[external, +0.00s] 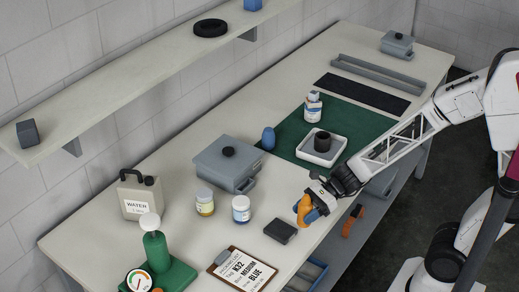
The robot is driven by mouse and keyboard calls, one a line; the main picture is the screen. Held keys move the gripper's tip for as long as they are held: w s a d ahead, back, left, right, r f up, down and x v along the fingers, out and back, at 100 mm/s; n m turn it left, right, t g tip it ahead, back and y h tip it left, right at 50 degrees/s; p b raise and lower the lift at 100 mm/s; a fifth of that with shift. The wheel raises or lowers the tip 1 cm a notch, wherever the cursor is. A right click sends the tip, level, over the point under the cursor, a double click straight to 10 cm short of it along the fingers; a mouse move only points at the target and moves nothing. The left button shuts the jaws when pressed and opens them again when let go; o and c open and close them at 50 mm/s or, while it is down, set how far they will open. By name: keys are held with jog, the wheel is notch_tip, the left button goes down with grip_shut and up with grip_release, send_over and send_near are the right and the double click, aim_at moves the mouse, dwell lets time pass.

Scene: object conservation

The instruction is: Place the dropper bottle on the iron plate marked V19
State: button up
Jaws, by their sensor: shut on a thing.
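My gripper (304,210) is low over the table's front edge, right of a flat dark block (280,231). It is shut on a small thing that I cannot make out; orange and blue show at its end. I cannot tell whether this thing is the dropper bottle. A white bottle with a blue label (313,107) stands at the back of the green mat. Two small jars, one with a yellow band (204,203) and one blue and white (241,209), stand left of my gripper. No V19 marking is legible, and I cannot identify the iron plate with certainty.
A grey lidded box (228,165) and a white tray with a dark cup (341,146) stand behind my gripper. A WATER jug (140,201), a green gauge stand (178,277) and a clipboard (242,269) are at the left. A wall shelf (130,88) runs above.

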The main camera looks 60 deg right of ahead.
jog(key=w+a, duration=0.1)
jog(key=w, duration=0.3)
jog(key=w+a, duration=0.1)
jog(key=w, duration=0.2)
jog(key=shift+a+f, duration=0.3)
jog(key=shift+f, duration=0.05)
jog(key=shift+s, duration=0.1)
jog(key=shift+f, duration=1.75)
jog(key=shift+f, duration=0.1)
jog(key=o, duration=1)
jog(key=shift+c, duration=0.2)
jog(key=v, duration=1.2)
